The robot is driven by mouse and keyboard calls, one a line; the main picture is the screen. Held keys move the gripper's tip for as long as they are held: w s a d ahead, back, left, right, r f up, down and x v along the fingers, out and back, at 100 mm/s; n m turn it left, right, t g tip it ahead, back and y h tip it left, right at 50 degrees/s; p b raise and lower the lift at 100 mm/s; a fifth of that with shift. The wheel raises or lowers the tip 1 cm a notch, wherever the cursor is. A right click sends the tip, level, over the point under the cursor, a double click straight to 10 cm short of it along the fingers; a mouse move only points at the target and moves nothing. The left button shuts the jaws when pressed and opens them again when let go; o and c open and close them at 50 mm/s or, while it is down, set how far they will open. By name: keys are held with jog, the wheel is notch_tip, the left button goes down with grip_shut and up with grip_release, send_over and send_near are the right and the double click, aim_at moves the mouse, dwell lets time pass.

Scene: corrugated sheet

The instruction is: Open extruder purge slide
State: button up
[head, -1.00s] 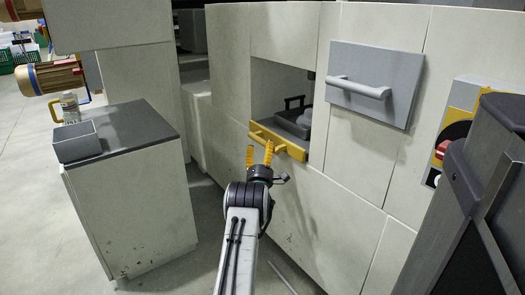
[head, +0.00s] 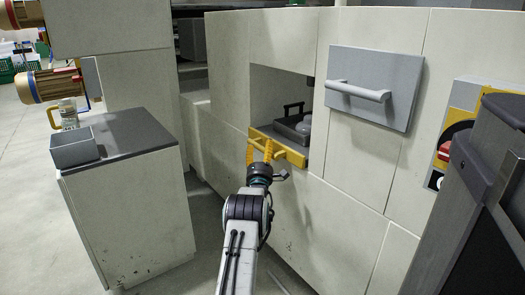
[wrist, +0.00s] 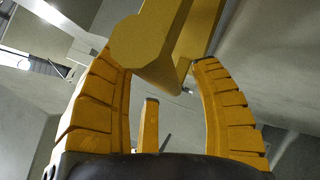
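The purge slide is a grey tray (head: 293,131) with a yellow front (head: 292,157), set in a square recess of the pale machine. A yellow bar handle (wrist: 150,50) juts from the front and looms close in the wrist view. My gripper (head: 259,150) is right at the handle in the head view, its yellow fingers overlapping it. A dark upright handle-like part and a grey lump show inside the tray.
A grey panel with a bar handle (head: 358,91) is right of the recess. A red knob on a yellow plate (head: 445,150) is farther right.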

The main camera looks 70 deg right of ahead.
grip_shut()
dwell(0.3)
jog(key=shift+w+a+r, duration=0.1)
